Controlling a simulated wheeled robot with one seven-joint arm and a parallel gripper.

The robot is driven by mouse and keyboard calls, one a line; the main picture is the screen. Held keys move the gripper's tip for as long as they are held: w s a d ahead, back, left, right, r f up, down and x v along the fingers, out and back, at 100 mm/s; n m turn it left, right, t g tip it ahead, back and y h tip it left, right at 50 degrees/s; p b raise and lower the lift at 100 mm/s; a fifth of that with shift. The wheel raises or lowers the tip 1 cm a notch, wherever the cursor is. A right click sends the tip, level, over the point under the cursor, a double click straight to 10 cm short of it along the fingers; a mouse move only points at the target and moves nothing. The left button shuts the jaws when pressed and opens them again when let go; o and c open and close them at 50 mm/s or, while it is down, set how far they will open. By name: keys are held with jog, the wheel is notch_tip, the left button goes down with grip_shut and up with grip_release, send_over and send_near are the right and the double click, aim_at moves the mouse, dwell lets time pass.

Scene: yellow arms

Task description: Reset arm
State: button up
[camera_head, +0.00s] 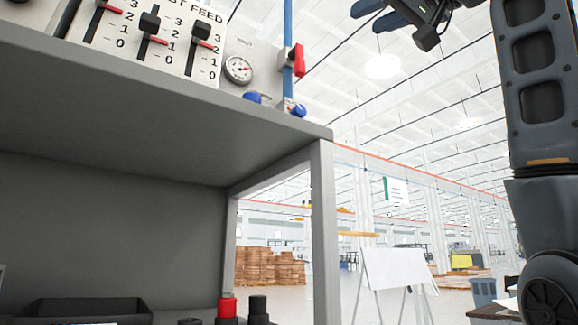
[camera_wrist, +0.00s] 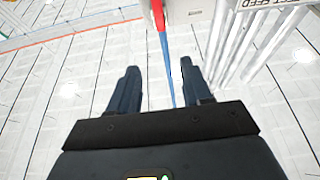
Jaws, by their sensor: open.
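My gripper (camera_wrist: 160,72) is open, its two dark blue fingers spread apart with nothing between them. In the head view, the gripper (camera_head: 368,17) is at the top edge, partly cut off, high above the shelf's right end. My dark grey arm runs up the right side of that view. In the wrist view, a blue pole (camera_wrist: 167,60) with a red part at its top shows beyond and between the fingers; it does not appear to be gripped.
A grey shelf unit (camera_head: 160,120) fills the left. On it stand a panel with sliders (camera_head: 150,40), a gauge (camera_head: 238,69) and a blue pole with a red handle (camera_head: 299,60). A black tray (camera_head: 85,309) sits below. A whiteboard (camera_head: 397,268) stands beyond; the air around the gripper looks clear.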

jog(key=w+d+f+m+h, duration=0.15)
jog(key=w+f, duration=0.35)
jog(key=f, duration=0.5)
jog(key=w+d+f+m+t+h, duration=0.15)
jog(key=w+f, duration=0.35)
jog(key=f, duration=0.6)
jog(key=w+d+f+m+h, duration=0.1)
jog(key=w+f+m+h, duration=0.3)
jog(key=f, duration=0.6)
jog(key=s+d+f+m+h, duration=0.1)
jog(key=s+f, duration=0.1)
jog(key=f, duration=1.3)
jog(key=s+d+f+m+h, duration=0.1)
jog(key=s+f, duration=0.1)
jog(key=f, duration=1.4)
jog(key=s+d+f+g+h, duration=0.1)
jog(key=s+f+g+h, duration=0.2)
jog(key=s+f, duration=1.85)
jog(key=s+n+g, duration=0.2)
jog(key=s, duration=2.6)
jog(key=shift+r+h, duration=0.2)
jog(key=shift+h, duration=0.1)
jog(key=shift+s, duration=0.1)
